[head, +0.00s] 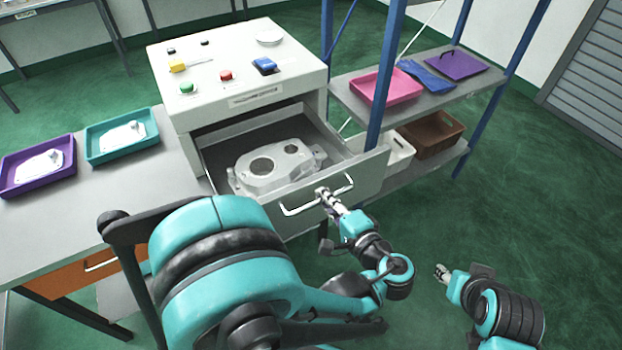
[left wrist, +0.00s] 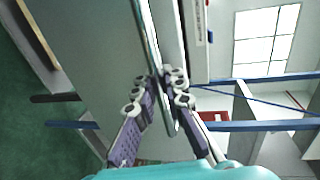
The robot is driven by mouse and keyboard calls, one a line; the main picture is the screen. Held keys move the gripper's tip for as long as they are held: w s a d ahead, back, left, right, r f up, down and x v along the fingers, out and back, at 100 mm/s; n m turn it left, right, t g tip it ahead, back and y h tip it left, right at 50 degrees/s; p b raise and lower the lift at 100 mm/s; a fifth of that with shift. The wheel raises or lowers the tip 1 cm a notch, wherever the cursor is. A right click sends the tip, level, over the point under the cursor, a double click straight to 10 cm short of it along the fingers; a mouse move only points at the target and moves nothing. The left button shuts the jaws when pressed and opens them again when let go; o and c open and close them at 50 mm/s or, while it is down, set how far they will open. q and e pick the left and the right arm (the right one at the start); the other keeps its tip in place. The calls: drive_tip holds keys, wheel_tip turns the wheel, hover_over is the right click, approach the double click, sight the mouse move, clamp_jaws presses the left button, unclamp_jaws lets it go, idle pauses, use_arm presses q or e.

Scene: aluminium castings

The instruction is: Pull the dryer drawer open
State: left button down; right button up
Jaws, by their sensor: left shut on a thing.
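The dryer (head: 241,66) is a pale cabinet with several buttons on top. Its drawer (head: 345,170) is pulled out, and a grey aluminium casting (head: 275,165) lies inside. A white bar handle (head: 298,209) runs across the drawer front. My left gripper (head: 326,193) is shut on the handle near its middle. In the left wrist view my left gripper (left wrist: 162,88) has its fingers on both sides of the handle bar. My right gripper (head: 441,271) is low at the right, apart from the drawer; its fingers are too small to judge.
A table at left holds a purple tray (head: 68,176) and a teal tray (head: 90,147), each with a casting. A blue-posted shelf (head: 436,96) at right holds a pink tray (head: 369,90), a white bin (head: 399,153) and a brown bin (head: 455,130). Green floor at right is clear.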

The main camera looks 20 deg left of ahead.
use_arm(q)
drive_tip(key=shift+f+v, duration=0.25)
drive_tip(key=shift+v, duration=0.85)
drive_tip(key=shift+f+v, duration=0.2)
drive_tip(key=shift+v, duration=0.9)
drive_tip(key=c, duration=1.6)
unclamp_jaws()
drive_tip(key=shift+o, duration=0.2)
drive_tip(key=v, duration=0.7)
drive_tip(key=shift+s+d, duration=0.2)
drive_tip(key=shift+s, duration=0.05)
